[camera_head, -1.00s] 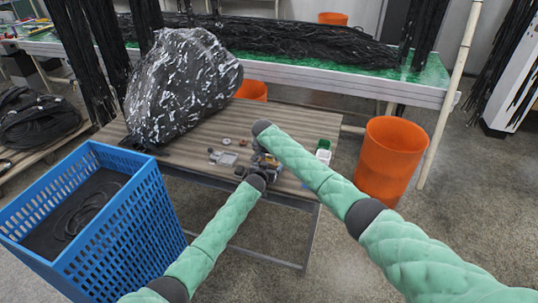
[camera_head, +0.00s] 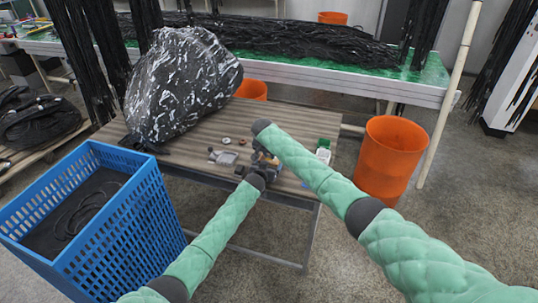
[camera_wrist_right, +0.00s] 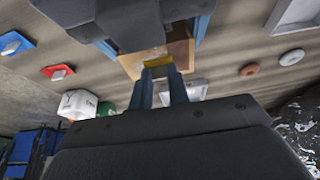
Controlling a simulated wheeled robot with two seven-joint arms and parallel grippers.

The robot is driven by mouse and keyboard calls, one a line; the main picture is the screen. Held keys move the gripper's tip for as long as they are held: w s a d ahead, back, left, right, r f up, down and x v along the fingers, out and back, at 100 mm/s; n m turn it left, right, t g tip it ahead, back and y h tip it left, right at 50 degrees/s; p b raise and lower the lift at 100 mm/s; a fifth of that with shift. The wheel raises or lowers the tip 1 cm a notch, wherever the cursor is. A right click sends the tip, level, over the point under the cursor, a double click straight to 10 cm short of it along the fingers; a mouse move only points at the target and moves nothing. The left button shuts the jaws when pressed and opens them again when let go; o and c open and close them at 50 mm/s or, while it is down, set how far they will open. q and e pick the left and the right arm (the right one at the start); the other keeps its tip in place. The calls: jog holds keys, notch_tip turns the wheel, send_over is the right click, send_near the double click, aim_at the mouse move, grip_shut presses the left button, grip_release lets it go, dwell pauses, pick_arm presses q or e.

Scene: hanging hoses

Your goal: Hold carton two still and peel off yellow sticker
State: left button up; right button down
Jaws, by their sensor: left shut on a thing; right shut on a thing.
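In the right wrist view a brown carton (camera_wrist_right: 181,50) sits between the blue fingers of my left gripper (camera_wrist_right: 190,32), which is shut on it. A yellow sticker (camera_wrist_right: 158,63) shows at the carton's near edge. My right gripper (camera_wrist_right: 164,76) has its narrow blue fingertips closed at the yellow sticker. I cannot tell how much of the sticker is still stuck to the carton. In the head view both grippers meet over the table, and the carton (camera_head: 266,166) is mostly hidden by them.
On the wooden table (camera_head: 300,125) lie two small discs (camera_head: 227,141), a grey tray-like piece (camera_head: 222,157) and a green container (camera_head: 323,144). A big black bag (camera_head: 180,85) fills the table's left. A blue crate (camera_head: 110,240) and an orange bin (camera_head: 390,160) flank the table.

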aim_at(269, 159)
jog(key=shift+r, duration=0.75)
dwell(1.0)
jog(key=shift+r, duration=2.9)
pick_arm(q)
jog(key=o, duration=0.9)
jog(key=v, duration=1.2)
